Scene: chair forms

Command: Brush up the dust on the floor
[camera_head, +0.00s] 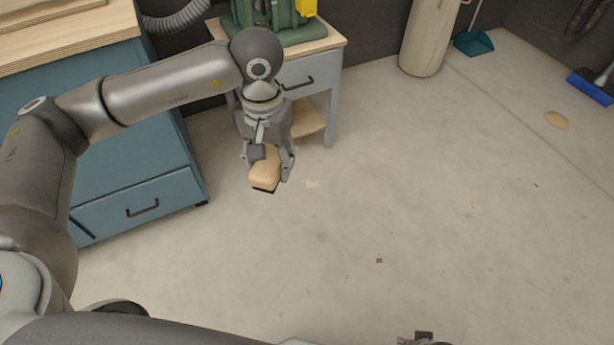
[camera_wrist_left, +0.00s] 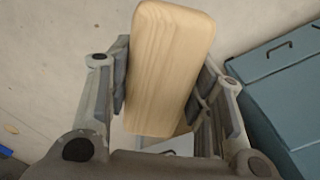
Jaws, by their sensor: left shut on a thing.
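My left gripper (camera_head: 268,165) is shut on a wooden brush (camera_head: 264,176), a pale block with dark bristles along its lower edge. It holds the brush over the floor in front of the small cabinet. In the left wrist view the brush's smooth wooden back (camera_wrist_left: 168,62) lies between the two fingers. A tan round patch of dust (camera_head: 557,119) lies on the floor at the far right, well away from the brush. My right gripper (camera_head: 425,339) shows only in part at the bottom edge, and its fingers cannot be made out.
A blue drawer cabinet (camera_head: 135,165) stands at the left. A small cabinet (camera_head: 310,78) carries a green machine (camera_head: 275,22). A teal dustpan (camera_head: 474,43) lies beside a pale cylinder (camera_head: 430,35). A blue broom head (camera_head: 590,88) is at the right. The middle floor is mostly clear.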

